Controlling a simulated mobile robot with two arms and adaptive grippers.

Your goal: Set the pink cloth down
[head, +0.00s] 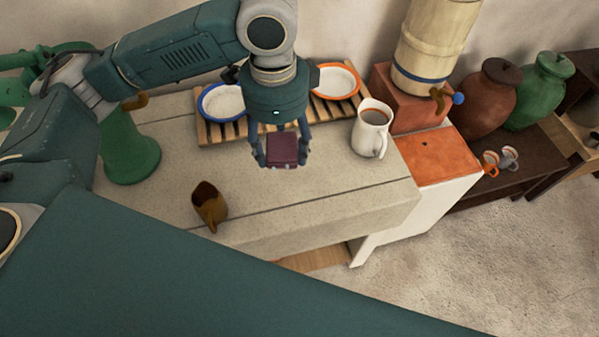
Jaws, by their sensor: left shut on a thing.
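My left gripper (281,153) comes down from the upper left and points down over the stone counter (330,185). It is shut on a small, dark pink-maroon, block-shaped item that looks like the folded pink cloth (284,147), one finger on each side. The cloth seems to be above the counter, in front of the slatted rack, but I cannot tell the gap beneath it. My right gripper is not in view.
A slatted wooden rack (207,133) holds a blue-rimmed dish (222,102) and an orange-rimmed dish (336,81). A white pitcher (371,138) stands right of the gripper, a brown jug (208,204) at front left. The counter between them is clear.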

